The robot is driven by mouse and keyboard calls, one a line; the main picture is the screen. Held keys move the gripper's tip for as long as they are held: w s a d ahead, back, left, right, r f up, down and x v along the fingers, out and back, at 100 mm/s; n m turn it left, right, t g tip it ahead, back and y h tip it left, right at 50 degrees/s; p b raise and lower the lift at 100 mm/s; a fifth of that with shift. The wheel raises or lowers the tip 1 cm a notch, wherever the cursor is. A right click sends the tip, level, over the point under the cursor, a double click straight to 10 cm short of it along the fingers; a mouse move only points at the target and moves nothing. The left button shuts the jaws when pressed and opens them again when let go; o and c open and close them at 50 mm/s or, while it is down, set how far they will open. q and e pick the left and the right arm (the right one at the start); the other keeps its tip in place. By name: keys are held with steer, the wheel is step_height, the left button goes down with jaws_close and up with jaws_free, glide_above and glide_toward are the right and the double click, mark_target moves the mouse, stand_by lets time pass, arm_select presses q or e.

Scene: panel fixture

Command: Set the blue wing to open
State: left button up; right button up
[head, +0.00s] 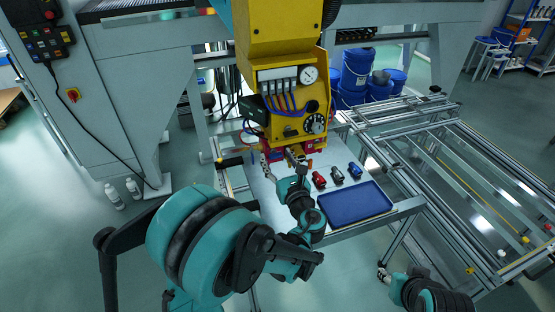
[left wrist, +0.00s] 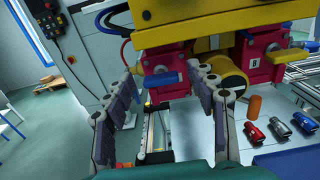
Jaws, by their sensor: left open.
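Two red valve blocks hang under the yellow panel fixture (head: 290,105), the left one (left wrist: 168,85) and the right one (left wrist: 266,58) in the left wrist view. An orange handle (left wrist: 254,107) shows below. My left gripper (head: 280,160) is under the fixture, open. In the left wrist view its fingers (left wrist: 168,88) are to either side of the left blue wing; I cannot tell whether they touch it. My right gripper (head: 384,272) is low at the right, away from the fixture; its jaws are unclear.
Red (head: 318,179), grey (head: 337,173) and blue (head: 355,171) parts lie on the table behind a blue tray (head: 372,211). A metal rail frame (head: 470,185) stands at the right. A grey machine column (head: 115,110) is at the left.

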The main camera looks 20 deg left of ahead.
arm_select(q)
steer(key=shift+w, duration=0.1)
steer(key=c, duration=1.2)
steer(key=shift+o, duration=0.2)
steer(key=n+b, duration=0.1)
steer(key=n, duration=0.3)
steer(key=shift+a+n, duration=0.1)
steer(key=shift+n, duration=0.3)
steer(key=n+b, duration=0.1)
steer(key=n, duration=0.3)
steer(key=shift+f+n, duration=0.1)
steer(key=shift+n, duration=0.2)
steer(key=n+b, duration=0.1)
steer(key=n, duration=0.3)
steer(key=shift+a, duration=0.1)
steer(key=shift+f+n, duration=0.1)
steer(key=shift+n, duration=2.1)
